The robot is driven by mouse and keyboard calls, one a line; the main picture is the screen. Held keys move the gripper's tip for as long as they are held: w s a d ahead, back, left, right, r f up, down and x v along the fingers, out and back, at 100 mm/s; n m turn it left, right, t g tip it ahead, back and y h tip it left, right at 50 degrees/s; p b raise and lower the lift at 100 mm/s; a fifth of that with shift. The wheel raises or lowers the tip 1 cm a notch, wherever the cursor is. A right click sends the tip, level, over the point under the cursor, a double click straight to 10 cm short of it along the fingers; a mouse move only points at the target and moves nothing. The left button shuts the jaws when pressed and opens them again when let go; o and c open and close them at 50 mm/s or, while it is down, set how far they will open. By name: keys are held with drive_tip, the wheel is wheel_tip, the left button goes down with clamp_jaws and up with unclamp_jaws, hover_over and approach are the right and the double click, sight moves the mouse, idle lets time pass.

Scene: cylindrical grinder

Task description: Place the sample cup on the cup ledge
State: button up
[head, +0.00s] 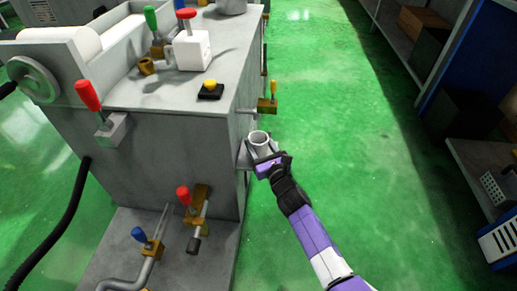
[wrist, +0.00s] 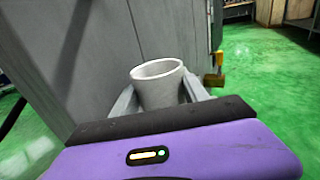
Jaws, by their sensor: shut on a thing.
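The sample cup (head: 259,139) is a white, open-topped cup beside the right side of the grinder. It also shows upright in the wrist view (wrist: 160,90). My gripper (head: 262,155) is shut on the cup, with one finger on each side of it; the gripper also shows in the wrist view (wrist: 160,103). A small grey ledge (head: 242,154) juts from the machine's side, next to and partly behind the cup. The cup's base is hidden by my gripper, so I cannot tell whether it touches the ledge.
The grey grinder (head: 165,140) fills the left, with red-handled levers (head: 88,95) and a black block with a yellow button (head: 210,89) on top. A brass valve (head: 267,104) sticks out beyond the cup. Green floor (head: 350,130) is clear to the right, up to shelves (head: 480,160).

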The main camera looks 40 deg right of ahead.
idle(0.3)
drive_tip(key=o, duration=1.3)
drive_tip(key=shift+f, duration=0.2)
drive_tip(key=shift+o, duration=0.2)
